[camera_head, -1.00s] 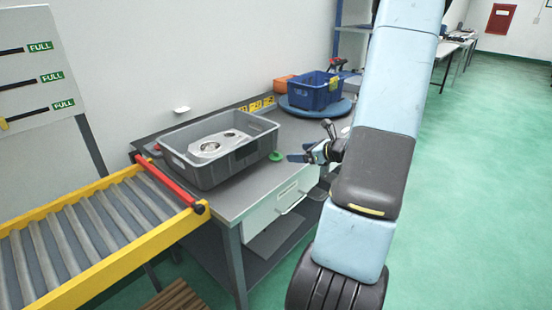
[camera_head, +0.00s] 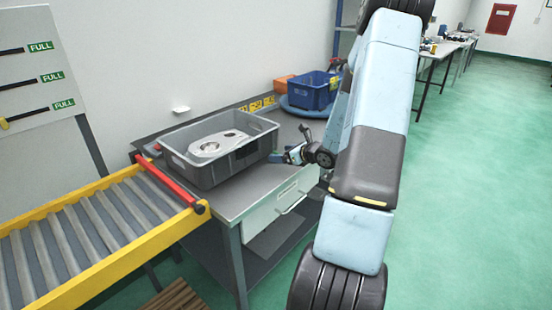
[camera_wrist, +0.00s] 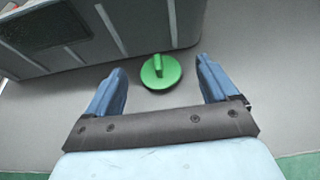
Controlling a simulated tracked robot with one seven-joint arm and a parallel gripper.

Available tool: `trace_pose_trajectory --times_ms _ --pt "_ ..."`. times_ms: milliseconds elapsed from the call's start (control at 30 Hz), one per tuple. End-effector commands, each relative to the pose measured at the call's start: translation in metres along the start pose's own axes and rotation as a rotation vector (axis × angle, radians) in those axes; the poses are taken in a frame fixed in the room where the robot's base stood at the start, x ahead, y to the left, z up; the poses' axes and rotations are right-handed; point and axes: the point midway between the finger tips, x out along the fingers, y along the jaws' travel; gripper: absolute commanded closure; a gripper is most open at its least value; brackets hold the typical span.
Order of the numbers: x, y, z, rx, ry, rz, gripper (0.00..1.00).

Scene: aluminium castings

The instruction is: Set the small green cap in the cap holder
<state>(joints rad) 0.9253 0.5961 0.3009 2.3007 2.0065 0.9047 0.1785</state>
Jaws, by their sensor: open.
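The small green cap (camera_wrist: 161,71) is a round disc with a raised grip bar on top. It lies on the grey bench top (camera_wrist: 235,65), close to the grey crate. In the wrist view it sits just beyond and between the fingertips of my open, empty gripper (camera_wrist: 160,75), apart from both blue fingers. In the head view my gripper (camera_head: 284,157) is low over the bench, right of the crate, and hides the cap. I cannot make out the cap holder in either view.
The grey crate (camera_head: 205,178) with a metal casting (camera_head: 218,145) inside stands left of my gripper; its wall also shows in the wrist view (camera_wrist: 100,35). A blue crate (camera_head: 312,97) and an orange box (camera_head: 284,83) are behind. A roller conveyor (camera_head: 80,235) joins the bench at left.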

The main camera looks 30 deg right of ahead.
Motion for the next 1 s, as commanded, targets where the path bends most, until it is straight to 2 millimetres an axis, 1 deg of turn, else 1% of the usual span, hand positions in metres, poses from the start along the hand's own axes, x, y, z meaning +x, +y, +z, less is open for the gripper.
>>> trace_pose_trajectory --times_ms 100,233,333,500,567,1000 --pt "0.017 0.002 -0.002 0.003 -0.001 0.002 0.13" --pt "0.034 0.002 -0.001 0.000 -0.001 0.002 0.13" --pt "0.039 0.002 -0.001 0.001 -0.001 0.002 0.13" --pt "0.039 0.002 -0.001 0.001 -0.001 0.001 0.13" --pt "0.038 0.002 -0.001 0.001 -0.001 0.002 0.18" --pt "0.038 0.002 -0.001 0.001 -0.001 0.002 0.60"
